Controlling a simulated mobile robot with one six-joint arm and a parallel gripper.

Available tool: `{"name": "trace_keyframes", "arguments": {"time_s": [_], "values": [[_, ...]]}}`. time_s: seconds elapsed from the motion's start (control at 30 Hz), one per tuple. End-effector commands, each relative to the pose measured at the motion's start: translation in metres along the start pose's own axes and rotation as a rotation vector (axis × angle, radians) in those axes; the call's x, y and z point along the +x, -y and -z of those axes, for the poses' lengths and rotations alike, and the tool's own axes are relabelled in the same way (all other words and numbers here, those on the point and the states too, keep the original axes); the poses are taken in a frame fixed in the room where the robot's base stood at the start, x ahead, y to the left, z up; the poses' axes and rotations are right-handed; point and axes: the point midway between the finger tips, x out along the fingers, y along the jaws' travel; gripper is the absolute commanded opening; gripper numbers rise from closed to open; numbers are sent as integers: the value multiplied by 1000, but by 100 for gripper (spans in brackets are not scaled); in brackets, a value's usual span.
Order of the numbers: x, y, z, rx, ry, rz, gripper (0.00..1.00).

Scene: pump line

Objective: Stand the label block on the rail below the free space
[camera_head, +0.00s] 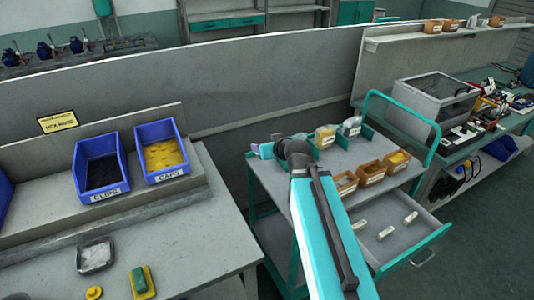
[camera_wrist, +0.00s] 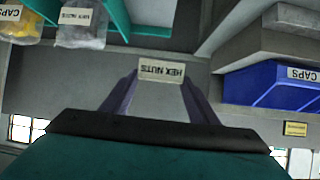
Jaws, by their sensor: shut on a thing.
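My gripper (camera_wrist: 159,84) is shut on a pale label block (camera_wrist: 161,71) that reads HEX NUTS; the text shows upside down in the wrist view. In the head view, my gripper (camera_head: 257,150) is over the back left of the grey cart, and the block cannot be made out there. The rail (camera_head: 110,217) runs along the left bench in front of the blue bins. A free space (camera_head: 40,182) shows left of the CLIPS bin (camera_head: 100,170), under a yellow sign (camera_head: 57,122). The CAPS bin (camera_head: 160,152) stands right of CLIPS.
The cart (camera_head: 285,205) stands right of the bench, with a gap between. It carries orange-brown bins (camera_head: 371,173) and labelled bags (camera_head: 325,136). Its drawer (camera_head: 395,245) is open with several white blocks inside. A metal dish (camera_head: 95,256) and a yellow-green item (camera_head: 141,282) lie on the bench.

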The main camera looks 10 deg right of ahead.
Motion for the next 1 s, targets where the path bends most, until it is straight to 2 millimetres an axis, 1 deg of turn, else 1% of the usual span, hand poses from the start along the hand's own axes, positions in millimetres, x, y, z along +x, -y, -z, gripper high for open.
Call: {"name": "trace_keyframes", "arguments": {"time_s": [0.1, 0.4, 0.5, 0.67, 1.0], "values": [[-3, 4, 14, 20, -8, -44, 33], [-15, 11, 44, 69, -24, -140, 33], [-16, 12, 52, 80, -24, -157, 33], [-17, 13, 58, 89, -23, -169, 33], [-17, 13, 58, 89, -22, -169, 33]]}}
